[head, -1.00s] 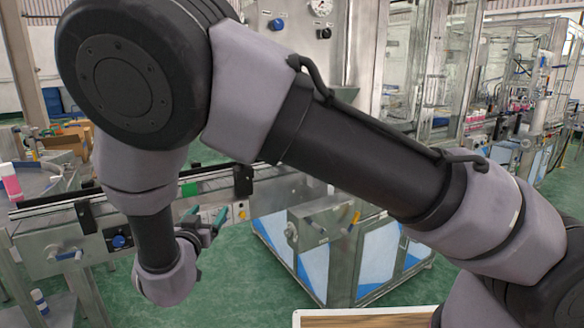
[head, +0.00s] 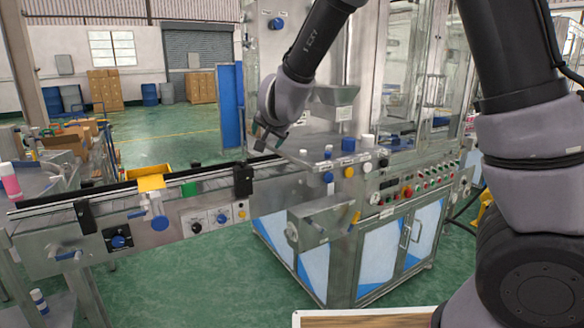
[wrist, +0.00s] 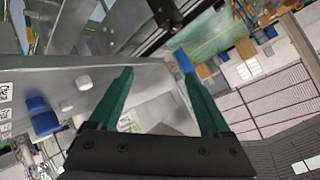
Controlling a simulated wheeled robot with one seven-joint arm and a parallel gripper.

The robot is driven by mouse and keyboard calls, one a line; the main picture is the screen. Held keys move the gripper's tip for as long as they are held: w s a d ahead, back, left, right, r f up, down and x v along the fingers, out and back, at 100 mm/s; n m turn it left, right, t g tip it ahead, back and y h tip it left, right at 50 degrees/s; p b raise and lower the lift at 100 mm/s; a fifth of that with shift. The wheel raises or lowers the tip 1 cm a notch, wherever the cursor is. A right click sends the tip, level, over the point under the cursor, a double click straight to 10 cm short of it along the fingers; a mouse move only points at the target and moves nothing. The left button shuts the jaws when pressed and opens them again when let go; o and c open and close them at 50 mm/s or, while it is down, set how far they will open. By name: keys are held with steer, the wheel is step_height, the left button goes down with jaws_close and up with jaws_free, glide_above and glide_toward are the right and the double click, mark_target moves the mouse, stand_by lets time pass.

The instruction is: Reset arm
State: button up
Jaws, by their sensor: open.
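My gripper (wrist: 160,95) is open in the wrist view. Its two green fingers stand apart with nothing held between them. In the head view my gripper (head: 262,150) is small and dark, at the end of my arm near the top centre, over the left end of the machine's metal top (head: 330,152). My forearm comes down to it from the upper edge, and my larger arm links fill the right side.
A conveyor (head: 150,195) with a yellow piece (head: 150,183) runs along the left. The machine (head: 400,240) with buttons stands at centre. White caps (head: 367,140) sit on its top. A pink bottle (head: 10,180) stands far left. Green floor (head: 200,270) is open in front.

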steer(key=s+d+r+g+y, duration=0.1)
steer(key=s+d+r+y, duration=0.15)
steer(key=d+r, duration=0.8)
steer(key=s+d+r+g+h, duration=0.1)
steer(key=s+d+g+h, duration=0.2)
steer(key=s+d, duration=1.8)
steer(key=shift+s+d+h, duration=0.15)
steer(key=shift+s+h, duration=0.2)
steer(key=shift+s, duration=0.45)
